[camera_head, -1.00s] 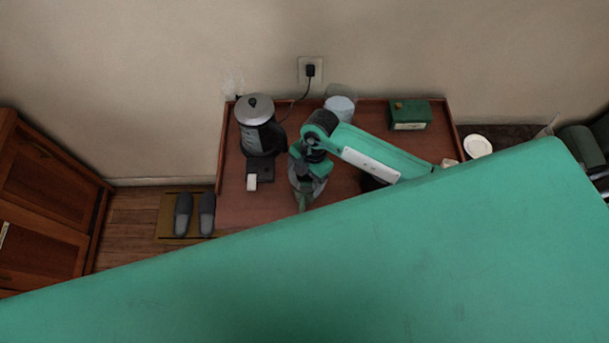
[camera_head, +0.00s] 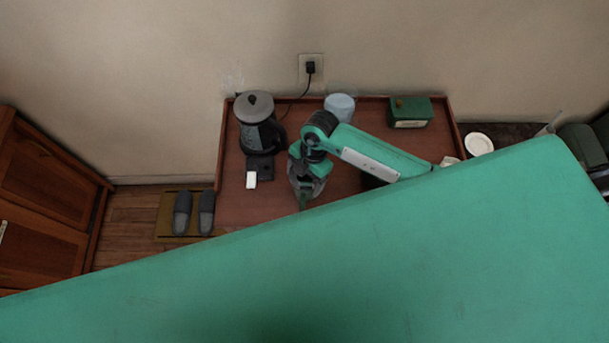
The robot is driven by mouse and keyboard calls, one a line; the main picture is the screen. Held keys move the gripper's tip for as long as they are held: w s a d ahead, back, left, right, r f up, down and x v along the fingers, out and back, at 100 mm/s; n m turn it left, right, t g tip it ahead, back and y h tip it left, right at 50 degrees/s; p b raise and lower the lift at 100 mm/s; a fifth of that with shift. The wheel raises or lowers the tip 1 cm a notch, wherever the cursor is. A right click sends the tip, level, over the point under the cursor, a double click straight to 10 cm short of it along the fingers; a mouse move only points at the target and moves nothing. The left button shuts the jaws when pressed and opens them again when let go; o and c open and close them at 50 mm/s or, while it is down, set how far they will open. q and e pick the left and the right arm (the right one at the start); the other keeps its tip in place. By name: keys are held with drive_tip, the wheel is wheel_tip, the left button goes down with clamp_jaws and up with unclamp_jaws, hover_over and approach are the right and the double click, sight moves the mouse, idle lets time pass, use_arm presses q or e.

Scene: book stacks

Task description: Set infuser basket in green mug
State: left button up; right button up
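My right gripper (camera_head: 304,190) points down over the front middle of the red-brown tray table, with its arm coming in from the right. Its fingertips are small and dark, so I cannot tell whether they are open or shut, or whether they hold anything. I cannot make out the infuser basket or the green mug; the gripper, the arm and my large green body panel cover much of the table. My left gripper is not in view.
The red-brown table (camera_head: 233,205) holds a grey kettle (camera_head: 258,128) at left, a small white item (camera_head: 251,180), a pale blue container (camera_head: 340,106) and a green box (camera_head: 410,112) at the back. A white plate (camera_head: 479,144) lies right. Slippers (camera_head: 182,212) are on the floor.

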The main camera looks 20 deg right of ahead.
drive_tip(key=shift+f+b, duration=0.45)
drive_tip(key=shift+f, duration=0.55)
drive_tip(key=o, duration=0.9)
drive_tip(key=shift+o, duration=0.2)
drive_tip(key=shift+r, duration=0.1)
drive_tip(key=shift+r+p, duration=3.7)
drive_tip(key=shift+r, duration=0.25)
